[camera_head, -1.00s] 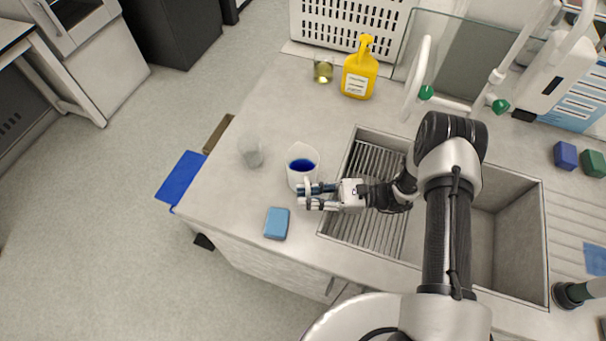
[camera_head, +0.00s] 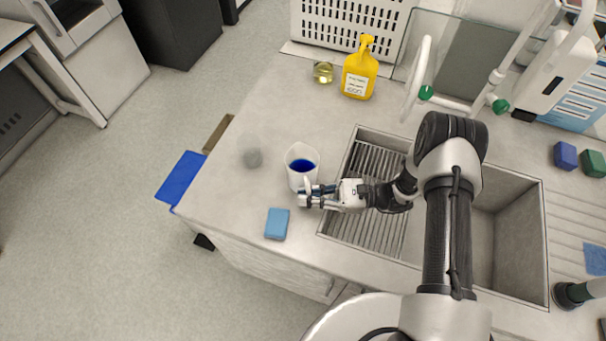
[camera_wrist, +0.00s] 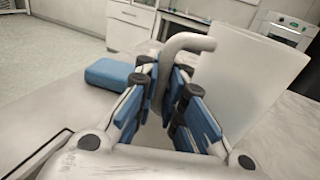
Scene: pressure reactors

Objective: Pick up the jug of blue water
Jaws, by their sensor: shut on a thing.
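The white jug (camera_head: 296,178) with dark blue water (camera_head: 302,166) inside stands upright on the counter (camera_head: 225,185), left of the sink. My gripper (camera_head: 307,196) is at the jug's near side, shut on its handle. In the wrist view the pale handle (camera_wrist: 183,45) curves up between my gripper's blue-padded fingers (camera_wrist: 166,100). The translucent white jug body (camera_wrist: 245,80) is just beyond, to the right. The water is not visible in the wrist view.
A blue sponge (camera_head: 277,224) lies near the counter's front edge. A clear beaker (camera_head: 252,153) stands left of the jug. Behind are a small yellow-liquid beaker (camera_head: 323,72) and a yellow bottle (camera_head: 360,70). The sink (camera_head: 372,185) is right.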

